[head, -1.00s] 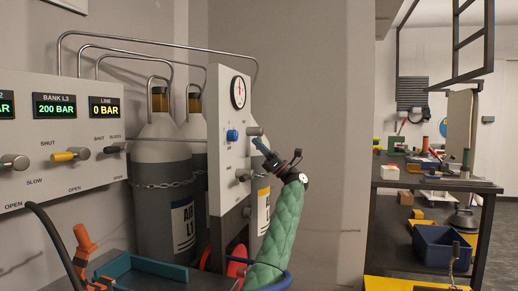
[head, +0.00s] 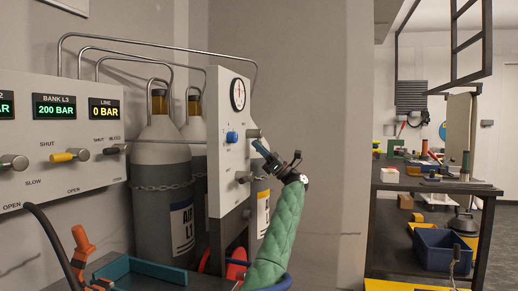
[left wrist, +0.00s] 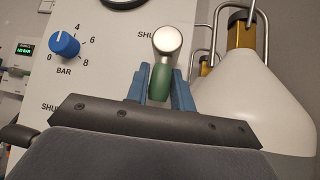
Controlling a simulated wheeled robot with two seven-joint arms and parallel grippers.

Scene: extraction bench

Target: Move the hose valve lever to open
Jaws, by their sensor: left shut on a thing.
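A lever with a green grip and a silver rounded hub (left wrist: 168,41) stands out from the white valve panel (left wrist: 110,55). In the left wrist view its green grip (left wrist: 160,82) points down from the hub, between the two blue fingers of my left gripper (left wrist: 160,95). My left gripper is shut on this grip. In the head view my left gripper (head: 259,146) is at the right side of the panel (head: 228,110), just below the upper silver hub (head: 254,133). The lever's grip is hidden there by the fingers. My right gripper is not in view.
The panel carries a round gauge (head: 238,94), a blue knob (head: 232,137) and a lower silver fitting (head: 244,177). Chained cylinders (head: 160,170) stand behind it. A control board (head: 60,135) is at left, with its line display (head: 105,109) reading 0 BAR. A blue tray (head: 140,268) lies below.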

